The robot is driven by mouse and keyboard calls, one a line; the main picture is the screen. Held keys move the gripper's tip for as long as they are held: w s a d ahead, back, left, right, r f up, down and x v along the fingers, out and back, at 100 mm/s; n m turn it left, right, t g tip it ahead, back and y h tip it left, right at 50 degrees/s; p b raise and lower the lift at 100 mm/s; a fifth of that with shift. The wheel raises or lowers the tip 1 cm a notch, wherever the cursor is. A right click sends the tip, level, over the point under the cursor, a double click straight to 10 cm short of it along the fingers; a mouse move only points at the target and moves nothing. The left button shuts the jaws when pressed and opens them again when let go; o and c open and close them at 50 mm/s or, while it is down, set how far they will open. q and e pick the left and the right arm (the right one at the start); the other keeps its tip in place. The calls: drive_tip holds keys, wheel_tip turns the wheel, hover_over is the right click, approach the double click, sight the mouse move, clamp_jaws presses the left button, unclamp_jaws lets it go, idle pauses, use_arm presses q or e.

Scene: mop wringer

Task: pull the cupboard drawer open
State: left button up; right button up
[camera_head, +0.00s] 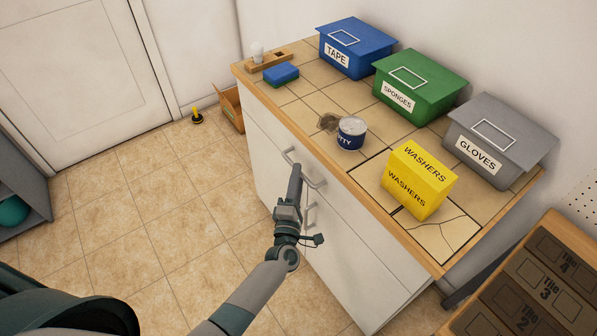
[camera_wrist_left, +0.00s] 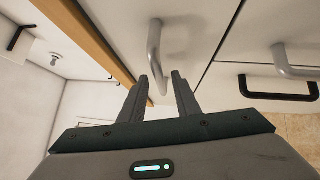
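The white cupboard (camera_head: 268,182) stands under the tiled worktop. Its upper drawer front (camera_head: 352,212) looks flush with the cupboard. The drawer's grey bar handle (camera_head: 313,183) also shows in the left wrist view (camera_wrist_left: 154,48), standing out from the white front. My left gripper (camera_head: 297,170) is at this handle, and its fingers partly cover it in the head view. In the left wrist view, the two fingers of the gripper (camera_wrist_left: 160,77) are apart, with the handle bar reaching between their tips. I cannot tell whether they touch it. My right gripper is not in view.
Lower handles (camera_head: 310,214) sit below the drawer. On the worktop are a yellow washers box (camera_head: 419,180), a putty tin (camera_head: 351,133), a blue sponge (camera_head: 281,74) and tape, sponges and gloves bins. The tiled floor (camera_head: 130,240) left of the cupboard is mostly clear.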

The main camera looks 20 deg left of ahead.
use_arm(q)
drive_tip(key=shift+w+a+r, duration=0.1)
drive_tip(key=shift+w+a, duration=0.05)
drive_tip(key=shift+w, duration=0.95)
drive_tip(key=shift+c, duration=0.3)
clamp_jaws()
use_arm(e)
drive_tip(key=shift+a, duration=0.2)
use_arm(q)
drive_tip(key=shift+s, duration=0.1)
